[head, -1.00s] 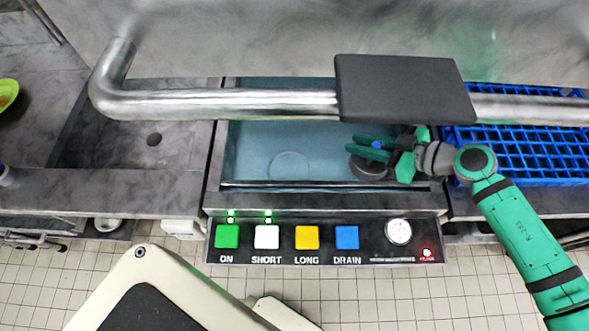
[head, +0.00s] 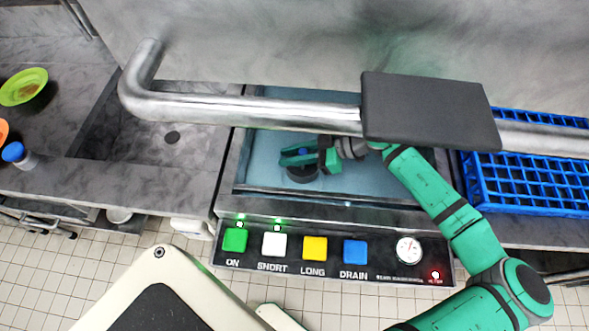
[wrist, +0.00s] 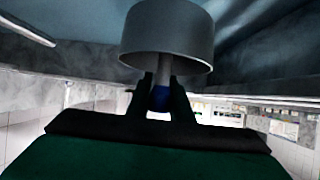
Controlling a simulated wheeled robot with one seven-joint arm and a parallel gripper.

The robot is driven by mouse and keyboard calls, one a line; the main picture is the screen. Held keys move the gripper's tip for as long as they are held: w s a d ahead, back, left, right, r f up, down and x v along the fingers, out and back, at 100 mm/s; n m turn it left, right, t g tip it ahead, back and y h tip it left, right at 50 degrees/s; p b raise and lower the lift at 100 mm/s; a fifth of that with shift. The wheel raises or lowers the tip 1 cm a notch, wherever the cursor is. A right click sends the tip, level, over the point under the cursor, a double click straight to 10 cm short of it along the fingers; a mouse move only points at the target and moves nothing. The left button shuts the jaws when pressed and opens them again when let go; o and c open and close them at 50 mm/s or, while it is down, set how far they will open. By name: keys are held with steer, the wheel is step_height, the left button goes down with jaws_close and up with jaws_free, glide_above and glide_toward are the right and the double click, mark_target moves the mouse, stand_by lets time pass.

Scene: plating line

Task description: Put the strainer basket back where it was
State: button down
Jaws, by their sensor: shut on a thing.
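The strainer basket (head: 303,175) is a dark grey round cup with a stem and a blue knob. My gripper (head: 290,153) is shut on the knob, over the left part of the blue-grey dishwasher basin (head: 256,176). In the wrist view the basket (wrist: 167,38) hangs from its stem in front of my gripper (wrist: 162,88), with the blue knob between the fingers. The round outline in the basin floor is now hidden, behind or under the basket. I cannot tell whether the basket touches the floor.
A metal handle bar (head: 240,108) and a dark plate (head: 428,110) cross above the basin. A control panel (head: 330,252) with coloured buttons lies in front. A blue rack (head: 487,190) stands at right. At left are a sink (head: 130,140) and a green bowl (head: 22,87).

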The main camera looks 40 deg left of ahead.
mark_target(291, 168)
steer(key=shift+f, duration=3.15)
steer(key=c, duration=1.6)
jaws_free()
steer(key=shift+f, duration=0.15)
steer(key=v, duration=1.2)
steer(key=shift+d, duration=0.1)
